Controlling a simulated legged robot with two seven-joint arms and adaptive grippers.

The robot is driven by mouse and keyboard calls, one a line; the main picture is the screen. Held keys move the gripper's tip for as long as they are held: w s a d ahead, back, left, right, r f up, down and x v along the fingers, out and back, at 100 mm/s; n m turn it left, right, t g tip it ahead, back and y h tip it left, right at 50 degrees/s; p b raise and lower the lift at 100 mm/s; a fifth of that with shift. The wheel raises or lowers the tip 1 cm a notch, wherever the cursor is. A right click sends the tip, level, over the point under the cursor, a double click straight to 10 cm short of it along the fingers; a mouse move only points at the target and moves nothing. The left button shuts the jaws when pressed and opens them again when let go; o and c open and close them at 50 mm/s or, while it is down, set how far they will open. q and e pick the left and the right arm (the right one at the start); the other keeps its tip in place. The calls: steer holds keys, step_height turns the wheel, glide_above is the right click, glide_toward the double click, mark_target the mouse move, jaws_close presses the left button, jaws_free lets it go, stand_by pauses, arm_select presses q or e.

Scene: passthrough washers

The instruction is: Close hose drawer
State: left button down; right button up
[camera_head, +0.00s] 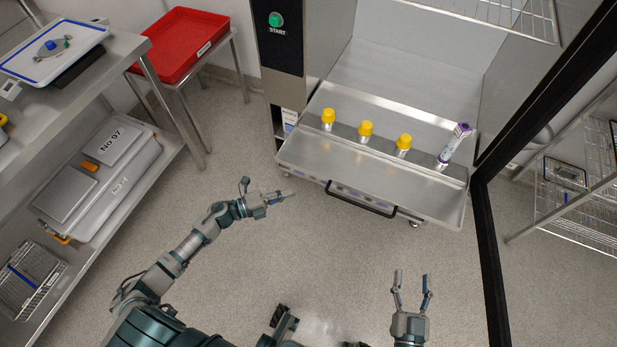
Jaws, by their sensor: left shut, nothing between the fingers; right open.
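A steel hose drawer (290,153) is pulled out of the washer cabinet toward me, with a black bar handle (361,199) on its front. Along its middle stand several fittings: yellow-capped ones (365,129) and, at the right, a tilted one with a purple-and-white top (456,143). My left gripper (289,194) is shut and empty, left of the handle and close to the drawer's front left part; contact cannot be told. My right gripper (412,275) is open and empty, its fingers pointing up the picture, below the drawer's right part and apart from it.
A black door frame (485,230) stands right of the drawer. A wire rack (580,205) is beyond it. At the left are a steel shelf unit (135,60) with grey cases (85,190) and a red tray (180,42) on a stand. Floor in front of the drawer is clear.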

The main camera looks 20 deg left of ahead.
mark_target(318, 175)
arm_select(q)
steer(key=w+d, duration=0.1)
steer(key=w, duration=0.1)
steer(key=w+d+b, duration=0.1)
steer(key=w, duration=0.1)
steer(key=w+d, duration=0.1)
steer(key=w, duration=0.1)
steer(key=shift+w+d+f, duration=0.15)
steer(key=shift+w+d, duration=0.1)
steer(key=shift+d, duration=0.15)
steer(key=shift+w+b, duration=0.35)
steer(key=shift+w, duration=0.2)
steer(key=shift+a, duration=0.1)
arm_select(e)
steer(key=r+t, duration=0.2)
steer(key=r+t+y, duration=0.1)
steer(key=r, duration=0.1)
steer(key=shift+s+a+t, duration=0.1)
steer(key=shift+s+t, duration=0.2)
steer(key=shift+s, duration=0.1)
steer(key=shift+w, duration=0.1)
arm_select(q)
steer(key=shift+w, duration=0.15)
